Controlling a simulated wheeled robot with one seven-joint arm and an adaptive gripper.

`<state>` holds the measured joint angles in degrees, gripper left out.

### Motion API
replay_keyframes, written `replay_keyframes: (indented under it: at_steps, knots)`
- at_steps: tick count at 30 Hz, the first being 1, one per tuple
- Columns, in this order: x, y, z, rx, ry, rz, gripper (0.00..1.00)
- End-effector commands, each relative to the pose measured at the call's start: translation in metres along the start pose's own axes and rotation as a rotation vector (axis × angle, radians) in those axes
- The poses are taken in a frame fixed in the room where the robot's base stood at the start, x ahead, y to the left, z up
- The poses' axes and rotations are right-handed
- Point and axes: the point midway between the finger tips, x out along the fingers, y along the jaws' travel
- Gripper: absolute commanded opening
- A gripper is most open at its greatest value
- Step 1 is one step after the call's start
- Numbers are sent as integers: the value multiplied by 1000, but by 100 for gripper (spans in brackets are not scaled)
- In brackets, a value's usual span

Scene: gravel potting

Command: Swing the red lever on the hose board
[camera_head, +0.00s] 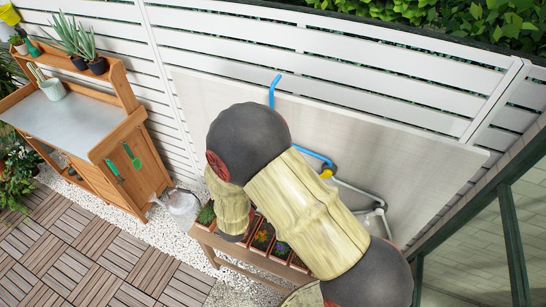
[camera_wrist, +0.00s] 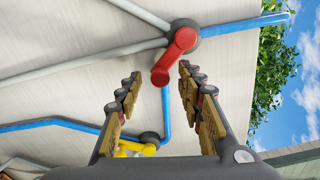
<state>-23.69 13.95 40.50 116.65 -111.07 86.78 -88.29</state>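My gripper (camera_wrist: 160,72) is open, one finger on each side of the picture. The lever's lower end shows in the gap between the fingertips; I cannot tell whether it is between them in depth or beyond them. No contact is visible. The pale hose board (camera_head: 440,172) stands against the fence in the head view, where my arm hides the lever and gripper.
A yellow valve part (camera_wrist: 136,148) sits low on the board, with a blue pipe (camera_wrist: 50,124) leading to it. A planter (camera_head: 208,238) with flower pots stands below my arm. A wooden potting bench (camera_head: 136,130) and watering can (camera_head: 180,206) are at left.

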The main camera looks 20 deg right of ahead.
Motion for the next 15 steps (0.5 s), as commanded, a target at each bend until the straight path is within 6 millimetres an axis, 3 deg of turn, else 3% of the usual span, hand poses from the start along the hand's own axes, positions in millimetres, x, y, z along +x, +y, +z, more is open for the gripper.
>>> replay_keyframes:
  at_steps: [5, 15]
  knots:
    - [-14, 0, 2, 0, -4, 1, 38]
    - [-74, 1, 2, -1, -6, 1, 38]
